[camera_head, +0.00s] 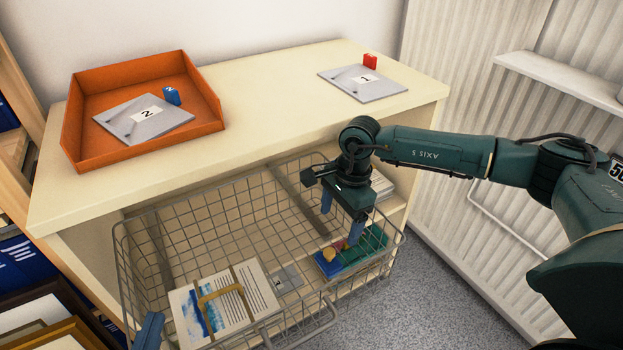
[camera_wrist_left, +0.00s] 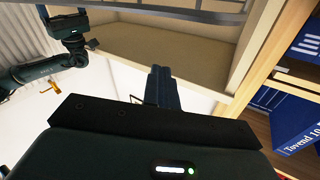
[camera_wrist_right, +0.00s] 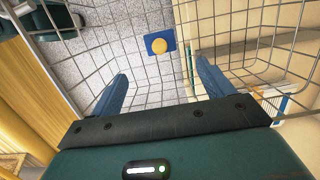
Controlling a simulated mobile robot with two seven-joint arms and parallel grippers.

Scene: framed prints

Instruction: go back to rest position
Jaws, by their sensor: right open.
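My right gripper (camera_head: 340,222) points down over the right part of the wire basket (camera_head: 215,195), its blue fingers apart with nothing between them. In the right wrist view the fingers (camera_wrist_right: 161,66) are spread, with a blue item bearing a yellow-orange disc (camera_wrist_right: 160,46) visible beyond them. My left gripper (camera_head: 148,331) shows only as a blue finger at the bottom left, near the basket's front left corner. In the left wrist view its two fingers (camera_wrist_left: 162,70) lie together; I see no object between them, and whether they touch the wire is unclear.
On the cream table, an orange tray (camera_head: 75,138) holds plate 2 and a blue block; plate 1 (camera_head: 362,85) and a red block (camera_head: 370,61) stand right.

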